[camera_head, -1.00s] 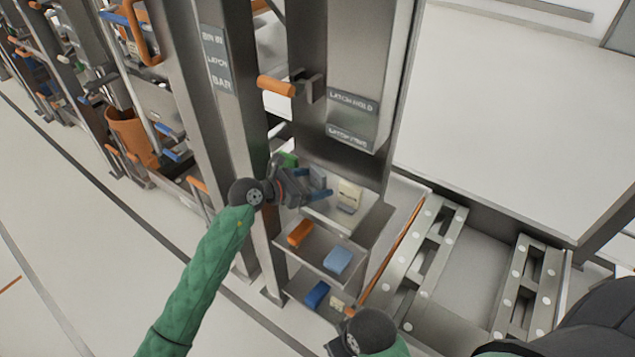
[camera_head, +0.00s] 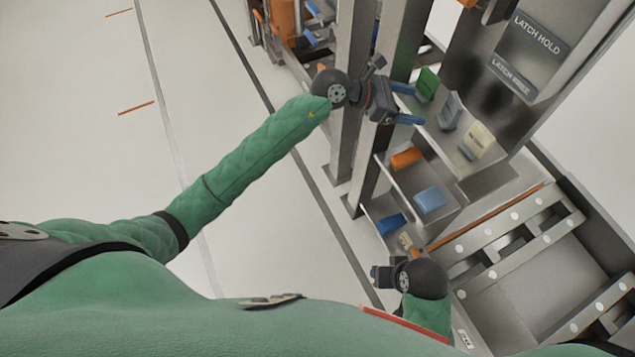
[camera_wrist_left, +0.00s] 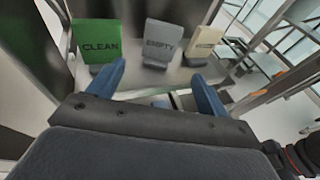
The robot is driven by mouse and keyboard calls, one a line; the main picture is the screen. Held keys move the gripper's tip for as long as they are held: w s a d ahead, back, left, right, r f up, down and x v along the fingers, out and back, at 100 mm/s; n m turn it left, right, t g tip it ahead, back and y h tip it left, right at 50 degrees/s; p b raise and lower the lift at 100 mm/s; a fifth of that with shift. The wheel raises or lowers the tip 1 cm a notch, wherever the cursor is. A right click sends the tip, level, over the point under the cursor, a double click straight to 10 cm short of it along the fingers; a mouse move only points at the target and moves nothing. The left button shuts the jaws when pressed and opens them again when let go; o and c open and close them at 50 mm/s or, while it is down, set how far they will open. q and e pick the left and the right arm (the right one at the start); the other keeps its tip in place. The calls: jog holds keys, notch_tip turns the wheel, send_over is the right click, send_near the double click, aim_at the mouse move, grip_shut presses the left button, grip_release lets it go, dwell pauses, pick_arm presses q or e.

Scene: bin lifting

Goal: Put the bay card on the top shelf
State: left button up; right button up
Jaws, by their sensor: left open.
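The top shelf (camera_head: 447,137) bears three upright cards: a green one (camera_head: 428,84), a grey one (camera_head: 450,110) and a cream one (camera_head: 478,139). In the left wrist view the green card (camera_wrist_left: 97,42) reads CLEAN and the grey card (camera_wrist_left: 160,45) reads EMPTY; the cream card's (camera_wrist_left: 203,44) lettering is too small to read. I cannot tell which is the bay card. My left gripper (camera_head: 417,104) is open and empty at the shelf's near side, its blue fingers (camera_wrist_left: 157,86) facing the cards, apart from them. My right gripper (camera_head: 376,276) is low, below the shelves; its jaws are unclear.
Lower shelves hold an orange block (camera_head: 405,158), a light blue block (camera_head: 431,200) and a dark blue one (camera_head: 391,224). A steel post (camera_head: 352,110) stands close beside my left arm. A LATCH HOLD panel (camera_head: 536,38) is above right. The floor at left is clear.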

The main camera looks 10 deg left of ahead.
pick_arm(q)
jog(key=s+r+n+t+h, duration=0.3)
jog(key=r+n+t+h, duration=0.15)
jog(key=r+n, duration=0.2)
jog(key=a+n+t+y, duration=0.8)
jog(key=a+n+t, duration=0.35)
jog(key=n, duration=0.85)
jog(key=s+a+f+n+g+y, duration=0.25)
jog(key=a+f+n+y, duration=0.2)
jog(key=f+n, duration=0.25)
jog(key=s+a+f+n+g+y, duration=0.2)
jog(key=s+a+f+n+y, duration=0.15)
jog(key=f+n+y, duration=0.35)
jog(key=s+f+n+g+h, duration=0.1)
jog(key=s+f+g, duration=0.3)
jog(key=s, duration=0.4)
jog(key=s+f+n+g+h, duration=0.1)
jog(key=s+f+n+g, duration=0.3)
jog(key=s+f, duration=0.2)
jog(key=s+f+n+g+h, duration=0.1)
jog(key=s+f+g, duration=0.3)
jog(key=s, duration=0.6)
jog(key=shift+s+f+n, duration=0.2)
jog(key=shift+f+n, duration=0.65)
jog(key=shift+a, duration=0.1)
